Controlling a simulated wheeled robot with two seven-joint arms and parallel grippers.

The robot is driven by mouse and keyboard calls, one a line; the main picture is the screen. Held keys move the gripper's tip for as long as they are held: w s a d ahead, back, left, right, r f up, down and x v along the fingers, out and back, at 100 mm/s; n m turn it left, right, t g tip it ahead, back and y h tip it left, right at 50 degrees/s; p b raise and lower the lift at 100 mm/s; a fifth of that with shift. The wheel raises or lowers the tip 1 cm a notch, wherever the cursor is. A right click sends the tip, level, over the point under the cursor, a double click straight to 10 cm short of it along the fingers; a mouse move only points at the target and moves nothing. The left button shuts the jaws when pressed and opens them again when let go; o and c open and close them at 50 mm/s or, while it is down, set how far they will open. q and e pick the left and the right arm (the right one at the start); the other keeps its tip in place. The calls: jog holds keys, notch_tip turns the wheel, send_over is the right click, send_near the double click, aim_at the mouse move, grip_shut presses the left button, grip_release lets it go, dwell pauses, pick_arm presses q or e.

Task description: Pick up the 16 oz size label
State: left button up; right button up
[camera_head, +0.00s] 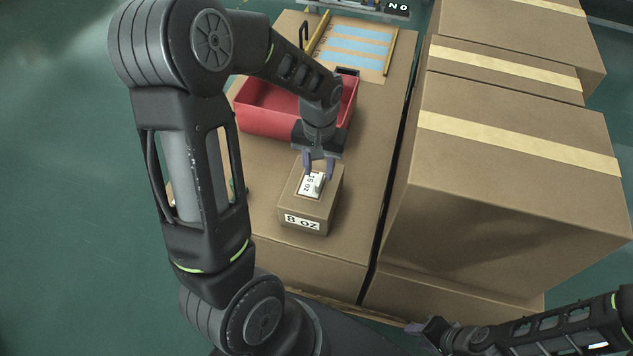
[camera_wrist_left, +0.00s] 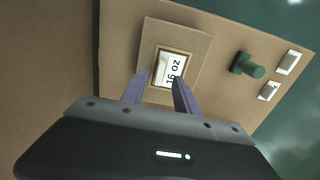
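The 16 oz size label (camera_head: 308,187) is a white plate with black print, lying in a recess on top of a small cardboard box (camera_head: 320,208) that has "8 oz" on its front. It also shows in the left wrist view (camera_wrist_left: 171,66), framed in brown. My left gripper (camera_head: 319,170) is open just above the label, its purple fingers apart; in the left wrist view the fingertips (camera_wrist_left: 158,80) lie to either side of the label's near end. I cannot tell whether they touch it. My right gripper (camera_head: 425,328) is at the lower right, away from the label, its fingers unclear.
A red bin (camera_head: 270,110) stands behind the small box on a large cardboard surface (camera_head: 365,190). Large taped boxes (camera_head: 510,180) rise on the right. In the left wrist view a green knob (camera_wrist_left: 246,66) and two white pieces (camera_wrist_left: 288,62) lie right of the label.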

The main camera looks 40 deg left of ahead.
aim_at(319, 179)
pick_arm(q)
jog(key=shift+f, duration=0.1)
jog(key=f, duration=0.5)
jog(key=shift+w+a+b, duration=0.1)
jog(key=shift+w+b, duration=0.15)
jog(key=shift+b, duration=0.05)
jog(key=shift+c, duration=0.4)
grip_shut()
